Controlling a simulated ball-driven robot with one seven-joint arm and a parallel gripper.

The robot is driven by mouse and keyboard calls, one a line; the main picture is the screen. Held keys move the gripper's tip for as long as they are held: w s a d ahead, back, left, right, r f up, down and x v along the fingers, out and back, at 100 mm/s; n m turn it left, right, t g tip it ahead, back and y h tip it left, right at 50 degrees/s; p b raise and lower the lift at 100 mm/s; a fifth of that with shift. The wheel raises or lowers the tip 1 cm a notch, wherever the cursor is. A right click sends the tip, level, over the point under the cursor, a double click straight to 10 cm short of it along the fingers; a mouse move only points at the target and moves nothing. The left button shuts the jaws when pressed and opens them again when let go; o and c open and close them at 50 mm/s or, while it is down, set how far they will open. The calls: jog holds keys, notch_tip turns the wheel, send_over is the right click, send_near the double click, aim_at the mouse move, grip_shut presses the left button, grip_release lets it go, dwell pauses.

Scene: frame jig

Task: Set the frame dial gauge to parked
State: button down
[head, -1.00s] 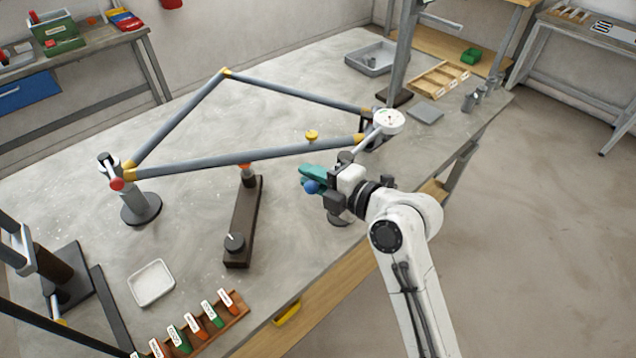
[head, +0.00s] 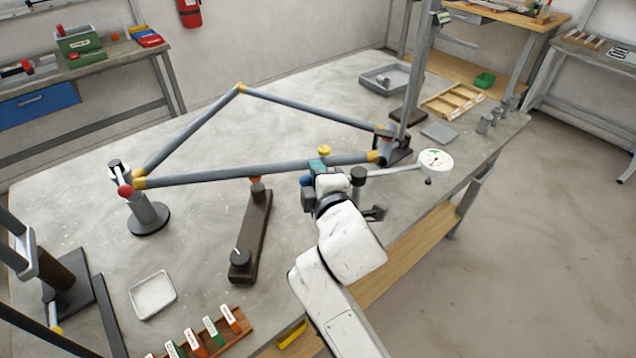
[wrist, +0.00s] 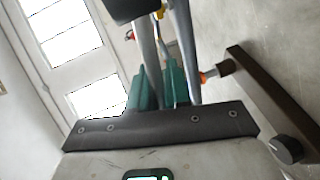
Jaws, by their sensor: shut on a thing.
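The frame dial gauge (head: 435,163) is a white round dial on a thin pale arm. The arm runs from a black pivot (head: 358,175), and the dial points right, clear of the frame tubes, near the bench's front right edge. A blue ball knob (head: 306,180) sits on the opposite side of the pivot, in line with the arm. My gripper (head: 318,167), with teal fingers, is shut at this knob, close to the frame's lower tube. The wrist view shows the teal fingers (wrist: 158,88) close together; the knob is hidden there.
The grey tube frame (head: 260,170) with yellow joints lies just behind my gripper. A post with a red ball (head: 125,190) stands at its left corner. A dark bar with a knob (head: 252,235) lies left of my arm. A white tray (head: 153,295) is at front left.

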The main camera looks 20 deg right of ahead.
jog(key=shift+w+a+m+h, duration=0.3)
jog(key=shift+h, duration=0.1)
jog(key=c, duration=1.2)
grip_release()
jog(key=shift+w, duration=0.1)
jog(key=shift+o, duration=0.2)
jog(key=shift+d, duration=0.1)
jog(key=b+v, duration=0.1)
jog(key=v, duration=1)
jog(key=shift+w+r, duration=0.1)
jog(key=s+d+f+m+g, duration=0.4)
jog(key=s+d+f, duration=0.15)
jog(key=f, duration=0.35)
jog(key=s+d+f+m+g, duration=0.5)
jog(key=s+f, duration=0.2)
jog(key=f, duration=0.2)
jog(key=s+f+m+g+y, duration=0.1)
jog(key=s+f+m+g, duration=0.1)
jog(key=s, duration=0.5)
jog(key=s+f+m+g+y, duration=0.1)
jog(key=s+f+m+g, duration=0.2)
jog(key=s+f, duration=0.3)
jog(key=shift+s+d+m+g, duration=0.35)
jog(key=shift+s+m, duration=0.15)
jog(key=shift+s, duration=0.6)
